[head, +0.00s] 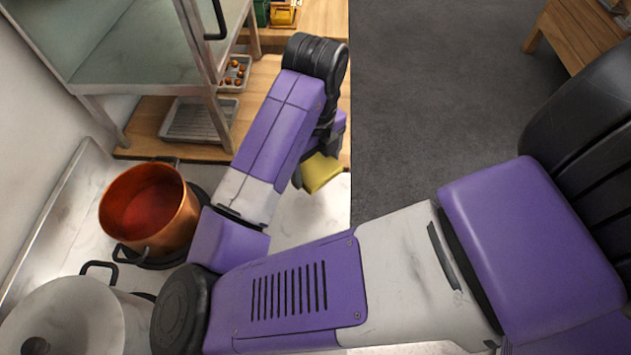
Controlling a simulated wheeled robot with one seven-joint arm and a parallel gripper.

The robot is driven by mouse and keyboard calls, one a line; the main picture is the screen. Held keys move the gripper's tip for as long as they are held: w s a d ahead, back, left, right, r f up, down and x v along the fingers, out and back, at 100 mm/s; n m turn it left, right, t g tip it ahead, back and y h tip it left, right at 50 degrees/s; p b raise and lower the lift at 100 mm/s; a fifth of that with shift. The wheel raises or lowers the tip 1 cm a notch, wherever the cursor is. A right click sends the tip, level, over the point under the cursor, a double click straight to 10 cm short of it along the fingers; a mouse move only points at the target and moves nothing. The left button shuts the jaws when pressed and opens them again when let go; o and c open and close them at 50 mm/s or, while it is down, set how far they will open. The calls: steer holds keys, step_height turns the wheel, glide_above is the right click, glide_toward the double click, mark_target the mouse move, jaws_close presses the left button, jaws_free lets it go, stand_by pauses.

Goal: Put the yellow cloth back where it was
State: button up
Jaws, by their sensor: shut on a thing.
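The yellow cloth (320,172) shows just beyond my forearm, over the right edge of the pale counter. My gripper (308,178) is at the cloth and mostly hidden behind my purple arm. It is shut on the cloth, which hangs partly in view beside the arm. I cannot tell whether the cloth touches the counter below.
A copper pot (150,208) and a lidded pale pot (65,318) stand at the left. A metal-framed shelf (120,45) rises above a wooden surface with a wire rack (198,120) and a tray of chestnuts (235,74). Bare floor (430,110) lies to the right.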

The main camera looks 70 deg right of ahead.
mark_target(316, 167)
steer(key=shift+f, duration=3.9)
steer(key=shift+f, duration=0.15)
steer(key=o, duration=1.1)
steer(key=shift+o, duration=0.2)
step_height(316, 167, up, 12)
steer(key=shift+r, duration=0.15)
steer(key=shift+s, duration=0.1)
